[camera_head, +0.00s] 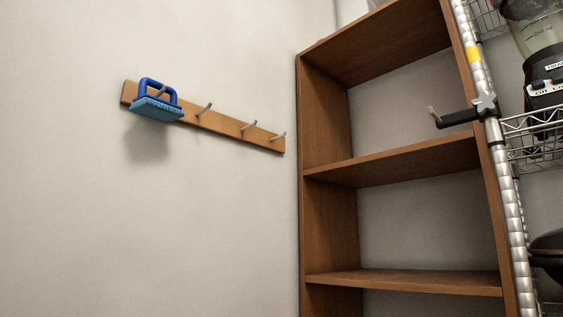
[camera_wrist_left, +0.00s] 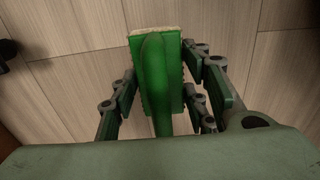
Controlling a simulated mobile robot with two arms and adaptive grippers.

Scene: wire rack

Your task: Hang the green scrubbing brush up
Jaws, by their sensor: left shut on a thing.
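In the left wrist view, my left gripper (camera_wrist_left: 166,88) is shut on the green scrubbing brush (camera_wrist_left: 157,75). The brush's green handle runs lengthwise between the fingers, and a pale bristle edge shows at its far end. Floor planks lie behind it. In the head view, a wooden peg rail (camera_head: 230,129) with metal pegs is fixed to the wall. A single hook (camera_head: 433,115) on a black clamp (camera_head: 462,117) sticks out from the wire rack's post and is empty. Neither gripper shows in the head view.
A blue brush (camera_head: 158,102) hangs at the left end of the peg rail; the pegs to its right are bare. An empty brown shelf unit (camera_head: 326,130) stands right of the rail. The wire rack (camera_head: 535,122) holds a blender (camera_head: 545,60) at the right edge.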

